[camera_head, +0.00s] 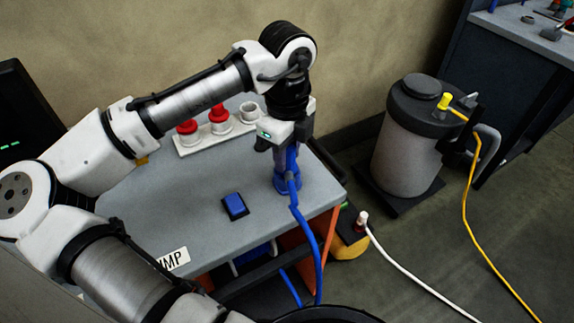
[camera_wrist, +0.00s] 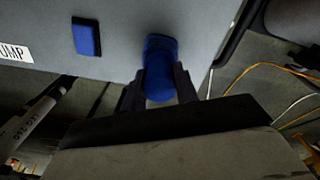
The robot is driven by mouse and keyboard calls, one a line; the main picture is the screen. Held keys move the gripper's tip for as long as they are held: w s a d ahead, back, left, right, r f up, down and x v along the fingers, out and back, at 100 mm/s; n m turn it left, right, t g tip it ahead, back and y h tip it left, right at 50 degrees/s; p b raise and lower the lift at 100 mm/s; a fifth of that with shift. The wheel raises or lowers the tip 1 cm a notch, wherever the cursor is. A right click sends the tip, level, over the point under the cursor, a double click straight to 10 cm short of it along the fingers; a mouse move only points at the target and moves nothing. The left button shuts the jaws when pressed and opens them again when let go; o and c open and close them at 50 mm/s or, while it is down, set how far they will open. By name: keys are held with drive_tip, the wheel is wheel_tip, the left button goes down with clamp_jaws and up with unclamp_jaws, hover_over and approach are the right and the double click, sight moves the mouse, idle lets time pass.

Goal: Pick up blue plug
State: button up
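The blue plug (camera_head: 291,160) stands upright at a round blue socket (camera_head: 287,184) near the right edge of the grey pump table (camera_head: 200,215). A blue cable (camera_head: 308,222) runs from it over the table's edge. My gripper (camera_wrist: 160,82) points down over the plug, with one finger on each side. In the wrist view the blue plug (camera_wrist: 159,88) fills the gap between the fingers, which appear to touch it. The plug's lower end meets the socket, and the gripper body hides its top in the head view.
A blue rocker switch (camera_head: 235,206) is left of the socket. A white strip (camera_head: 217,131) with red plugs lies behind it. A grey canister (camera_head: 405,150) with a yellow cable (camera_head: 468,190) stands at right. A white cable (camera_head: 415,280) crosses the floor.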

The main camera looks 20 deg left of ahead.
drive_tip(key=c, duration=0.3)
drive_tip(key=shift+c, duration=0.2)
drive_tip(key=shift+r, duration=0.1)
wheel_tip(320, 180, up, 21)
drive_tip(key=p, duration=0.2)
drive_tip(key=shift+r+p, duration=0.45)
drive_tip(key=shift+p, duration=0.25)
drive_tip(key=shift+r+p, duration=0.35)
drive_tip(key=shift+p, duration=0.25)
drive_tip(key=shift+r+p, duration=0.1)
drive_tip(key=shift+p, duration=0.25)
